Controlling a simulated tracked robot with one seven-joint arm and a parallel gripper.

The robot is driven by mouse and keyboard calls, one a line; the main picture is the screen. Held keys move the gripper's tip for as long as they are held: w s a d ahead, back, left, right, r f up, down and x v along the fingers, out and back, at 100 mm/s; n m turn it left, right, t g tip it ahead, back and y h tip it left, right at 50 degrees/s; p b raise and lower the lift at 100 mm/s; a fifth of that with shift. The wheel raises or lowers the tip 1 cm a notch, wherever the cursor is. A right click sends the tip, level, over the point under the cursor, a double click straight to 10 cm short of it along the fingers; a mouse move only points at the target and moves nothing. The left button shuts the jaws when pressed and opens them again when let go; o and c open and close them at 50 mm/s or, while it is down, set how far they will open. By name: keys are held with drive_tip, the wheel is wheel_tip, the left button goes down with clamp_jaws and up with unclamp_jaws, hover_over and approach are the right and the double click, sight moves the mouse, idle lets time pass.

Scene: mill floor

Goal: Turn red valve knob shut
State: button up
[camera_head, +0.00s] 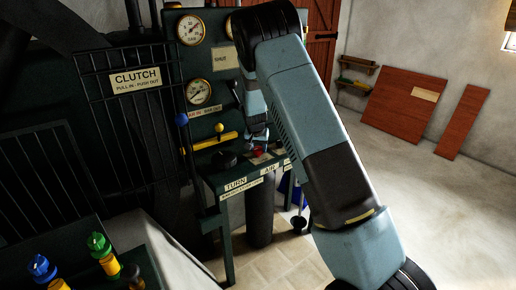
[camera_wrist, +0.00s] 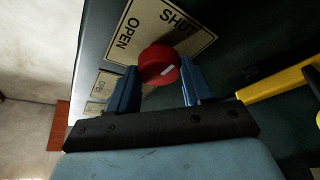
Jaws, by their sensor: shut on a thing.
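The red valve knob (camera_wrist: 158,62) sits on a cream label plate (camera_wrist: 132,20) in the wrist view. The plate reads OPEN at its left and SHUT at its upper right. A short white mark on the knob slants toward the right. My gripper (camera_wrist: 159,72) has one blue finger on each side of the knob and is shut on it. In the head view my gripper (camera_head: 258,138) reaches down to the panel ledge, where a bit of the red knob (camera_head: 257,151) shows; my arm hides much around it.
A yellow lever (camera_wrist: 280,82) lies close at right in the wrist view and left of my gripper in the head view (camera_head: 214,141). Gauges (camera_head: 191,29) stand on the panel above. A barred CLUTCH guard (camera_head: 135,79) is at left. The floor at right is open.

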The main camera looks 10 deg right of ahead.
drive_tip(key=o, duration=1)
drive_tip(key=v, duration=1.3)
drive_tip(key=shift+s+r, duration=0.15)
drive_tip(key=shift+r, duration=0.15)
